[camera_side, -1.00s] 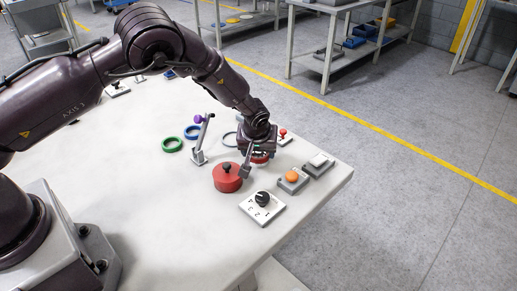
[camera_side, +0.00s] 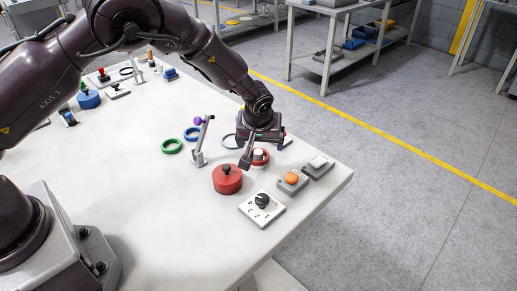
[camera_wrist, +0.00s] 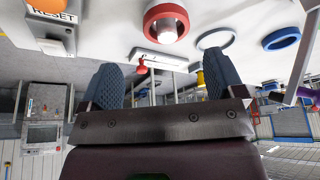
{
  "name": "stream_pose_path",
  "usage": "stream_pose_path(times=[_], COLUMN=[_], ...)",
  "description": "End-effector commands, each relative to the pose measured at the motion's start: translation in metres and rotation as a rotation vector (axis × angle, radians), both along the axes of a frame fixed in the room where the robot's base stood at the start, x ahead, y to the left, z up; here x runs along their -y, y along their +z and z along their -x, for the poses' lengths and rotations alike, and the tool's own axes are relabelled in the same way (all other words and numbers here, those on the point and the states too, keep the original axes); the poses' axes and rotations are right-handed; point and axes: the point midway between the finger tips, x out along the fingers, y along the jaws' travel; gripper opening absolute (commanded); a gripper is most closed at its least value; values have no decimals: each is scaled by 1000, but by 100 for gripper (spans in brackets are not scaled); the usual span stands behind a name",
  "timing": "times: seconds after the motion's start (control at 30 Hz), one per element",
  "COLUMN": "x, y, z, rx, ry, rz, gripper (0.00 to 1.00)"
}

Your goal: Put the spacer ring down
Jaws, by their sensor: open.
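Several rings lie on the white table: a green ring (camera_side: 172,146), a blue ring (camera_side: 192,133) and a thin grey ring (camera_side: 230,141). A red ring (camera_side: 257,164) sits around a white domed part (camera_side: 260,153); the wrist view also shows this red ring (camera_wrist: 150,27) around the dome. I cannot tell by looks alone which one is called the spacer ring. My gripper (camera_side: 262,152) is just above and behind the red ring, apart from it. Its two fingers are spread and empty in the wrist view (camera_wrist: 163,85).
A red lidded pot (camera_side: 227,181), a rotary dial (camera_side: 262,207), an orange button box (camera_side: 292,180) and a grey switch box (camera_side: 318,166) stand close by. A hinged metal post with a purple knob (camera_side: 198,121) rises left of my gripper.

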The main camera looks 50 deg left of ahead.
Motion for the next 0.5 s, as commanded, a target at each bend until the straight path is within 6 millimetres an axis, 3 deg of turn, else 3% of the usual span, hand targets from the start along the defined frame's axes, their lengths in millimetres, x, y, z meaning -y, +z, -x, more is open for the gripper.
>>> stream_pose_path(times=[0.2, 0.5], x=[11, 15], y=[40, 57], z=[12, 18], rx=[2, -1], ry=[-1, 1], rz=[1, -1], gripper=[88, 88])
